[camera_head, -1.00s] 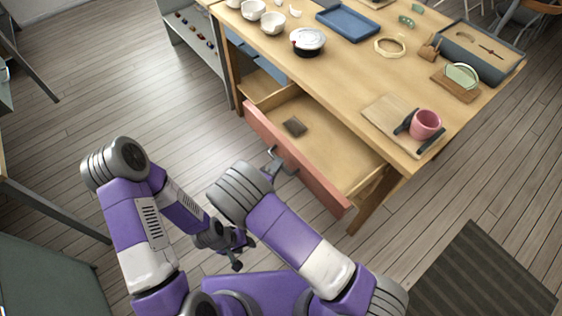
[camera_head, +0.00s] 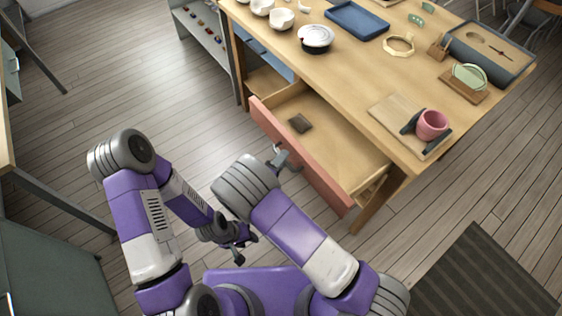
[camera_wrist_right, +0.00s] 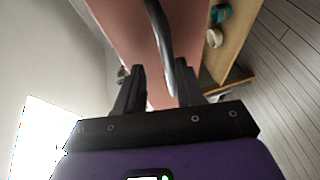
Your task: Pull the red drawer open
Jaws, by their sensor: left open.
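The red drawer (camera_head: 318,175) stands well out from the wooden table, its inside showing. Its grey bar handle (camera_wrist_right: 160,40) crosses the right wrist view in front of the red face. My right gripper (camera_head: 284,160) is at the handle, on the outer side of the drawer front. In the right wrist view its fingers (camera_wrist_right: 158,88) stand apart on either side of the handle, with a gap showing on the left side. My left gripper (camera_head: 240,250) is open and empty, low over the floor and away from the drawer.
A small dark block (camera_head: 300,123) lies in the drawer. The table (camera_head: 370,85) carries bowls, a blue tray (camera_head: 357,20), a pink cup (camera_head: 432,124) on a board and other items. Floor is clear left of the drawer. A dark striped mat (camera_head: 480,275) lies at lower right.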

